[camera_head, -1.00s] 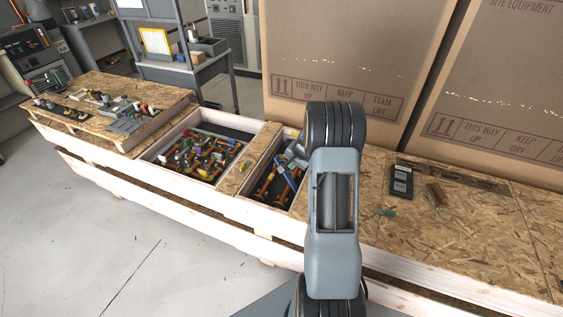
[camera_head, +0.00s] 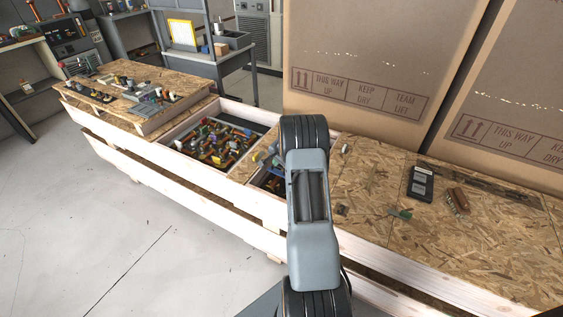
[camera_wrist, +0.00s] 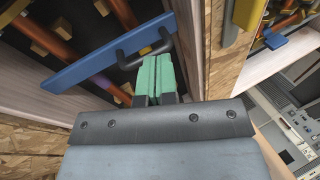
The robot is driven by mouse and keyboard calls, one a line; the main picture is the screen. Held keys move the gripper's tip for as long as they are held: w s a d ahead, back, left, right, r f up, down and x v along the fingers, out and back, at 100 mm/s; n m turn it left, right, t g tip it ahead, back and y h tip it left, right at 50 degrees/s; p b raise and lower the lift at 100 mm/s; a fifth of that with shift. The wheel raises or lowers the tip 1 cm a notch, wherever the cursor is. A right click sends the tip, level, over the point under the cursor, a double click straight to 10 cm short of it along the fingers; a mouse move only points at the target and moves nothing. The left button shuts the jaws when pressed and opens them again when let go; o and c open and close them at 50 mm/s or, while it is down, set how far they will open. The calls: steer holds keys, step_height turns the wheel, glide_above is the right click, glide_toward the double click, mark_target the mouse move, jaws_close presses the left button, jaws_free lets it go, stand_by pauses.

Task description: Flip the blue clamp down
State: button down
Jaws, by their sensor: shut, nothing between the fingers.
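The blue clamp (camera_wrist: 95,60) shows in the wrist view as a flat blue bar with a dark handle (camera_wrist: 146,44) on it. It runs slantwise across a wooden compartment, above several orange-brown rods. My gripper (camera_wrist: 152,68) has green fingertips, shut together with nothing between them. The tips are at the right end of the bar, close to the handle; I cannot tell whether they touch. In the head view my arm covers most of the small compartment, and my gripper is hidden there.
In the head view a larger bin of parts (camera_head: 215,145) lies to the left. Large cardboard boxes (camera_head: 370,60) rise behind. A black case (camera_head: 420,183) lies on the right boards.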

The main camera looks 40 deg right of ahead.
mark_target(273, 170)
steer(key=shift+a+b+x, duration=0.15)
steer(key=shift+b+x, duration=0.2)
steer(key=shift+x, duration=0.35)
steer(key=shift+a+b+x, duration=0.1)
steer(key=shift+b+x, duration=0.25)
steer(key=shift+x, duration=0.35)
steer(key=shift+f, duration=0.15)
steer(key=shift+s+a+f, duration=0.1)
steer(key=shift+a+f, duration=0.05)
steer(key=shift+f, duration=0.1)
steer(key=w+a+r+p, duration=0.1)
steer(key=w+a+r, duration=0.1)
steer(key=r, duration=0.3)
steer(key=w+a+r+p, duration=0.2)
steer(key=w+a+r, duration=0.1)
steer(key=r, duration=0.3)
steer(key=shift+w+r, duration=0.25)
steer(key=shift+w, duration=0.2)
steer(key=shift+d, duration=0.1)
